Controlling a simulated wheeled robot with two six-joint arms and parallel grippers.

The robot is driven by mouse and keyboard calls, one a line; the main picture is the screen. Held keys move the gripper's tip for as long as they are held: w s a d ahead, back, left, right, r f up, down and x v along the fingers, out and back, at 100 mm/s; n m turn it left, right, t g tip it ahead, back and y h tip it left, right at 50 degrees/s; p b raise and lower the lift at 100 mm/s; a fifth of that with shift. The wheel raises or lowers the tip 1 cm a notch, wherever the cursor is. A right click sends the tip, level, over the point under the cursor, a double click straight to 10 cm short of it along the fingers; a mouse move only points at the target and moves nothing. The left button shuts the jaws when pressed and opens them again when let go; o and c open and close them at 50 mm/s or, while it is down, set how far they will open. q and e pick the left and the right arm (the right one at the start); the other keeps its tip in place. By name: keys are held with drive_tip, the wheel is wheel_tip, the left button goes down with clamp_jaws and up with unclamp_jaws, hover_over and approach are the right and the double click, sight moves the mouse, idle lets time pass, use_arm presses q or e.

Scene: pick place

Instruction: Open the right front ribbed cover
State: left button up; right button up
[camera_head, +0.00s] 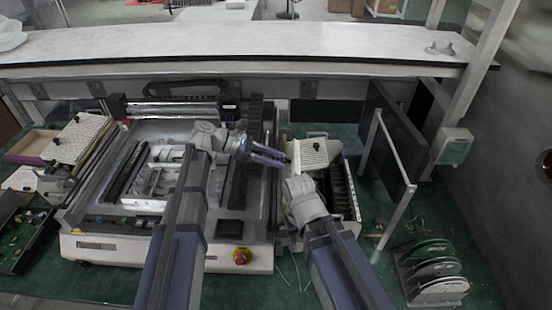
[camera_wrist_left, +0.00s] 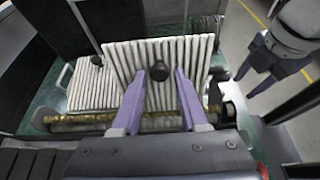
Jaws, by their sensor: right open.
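The rack (camera_head: 349,195) has dark slots beside the cover. A white-framed panel (camera_head: 397,198) stands right of it. The machine (camera_head: 105,248) fills the left middle. A shelf (camera_head: 250,42) runs along the back. Discs in a holder (camera_head: 436,268) stand front right.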

use_arm(q)
drive_tip(key=shift+o, duration=1)
drive_tip(key=p+v, duration=0.3)
drive_tip(key=v, duration=0.4)
drive_tip(key=shift+a+r, duration=0.2)
drive_tip(key=shift+a, duration=0.15)
